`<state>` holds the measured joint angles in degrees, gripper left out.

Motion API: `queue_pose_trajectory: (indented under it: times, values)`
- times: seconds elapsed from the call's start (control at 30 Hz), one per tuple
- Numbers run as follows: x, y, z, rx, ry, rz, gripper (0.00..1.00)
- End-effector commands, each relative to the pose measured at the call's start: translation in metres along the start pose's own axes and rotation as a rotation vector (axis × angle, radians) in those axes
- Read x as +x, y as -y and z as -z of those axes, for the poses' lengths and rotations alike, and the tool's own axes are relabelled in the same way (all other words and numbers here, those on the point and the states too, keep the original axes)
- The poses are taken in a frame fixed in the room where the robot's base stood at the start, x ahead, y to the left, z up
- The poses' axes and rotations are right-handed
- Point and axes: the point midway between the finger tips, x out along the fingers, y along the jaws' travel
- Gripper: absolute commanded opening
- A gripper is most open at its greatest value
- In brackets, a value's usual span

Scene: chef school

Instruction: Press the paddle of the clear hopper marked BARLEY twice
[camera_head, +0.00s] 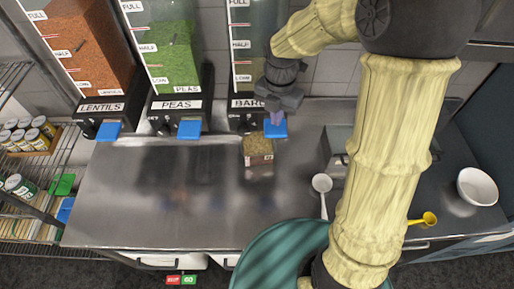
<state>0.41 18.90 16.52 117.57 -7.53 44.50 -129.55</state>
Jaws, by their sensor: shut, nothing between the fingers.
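The clear hopper marked BARLEY (243,45) stands third from the left at the back of the counter. Its black base carries a label partly covered by my arm, so only "BAR" shows. Its blue paddle (281,129) sticks out at the base's front. My gripper (274,119) is shut and empty, pointing down right at the paddle. I cannot tell whether the fingertips touch it. A small container with grain-coloured contents (258,159) sits on the counter below the paddle.
The hoppers marked PEAS (172,50) and LENTILS (85,45) stand to the left with blue paddles. A white ladle (321,184), white bowl (478,186) and yellow scoop (428,218) lie right. A wire rack with cans (22,186) is at left. The counter's left middle is clear.

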Motion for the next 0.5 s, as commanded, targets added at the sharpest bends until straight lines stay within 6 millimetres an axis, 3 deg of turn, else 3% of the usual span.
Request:
queue_pose_trajectory:
  times: [0.37, 0.5]
  values:
    - [-0.0006, 0.0, 0.0, 0.0, 0.0, 0.0, 0.0]
    - [-0.0094, 0.0, 0.0, 0.0, 0.0, 0.0, 0.0]
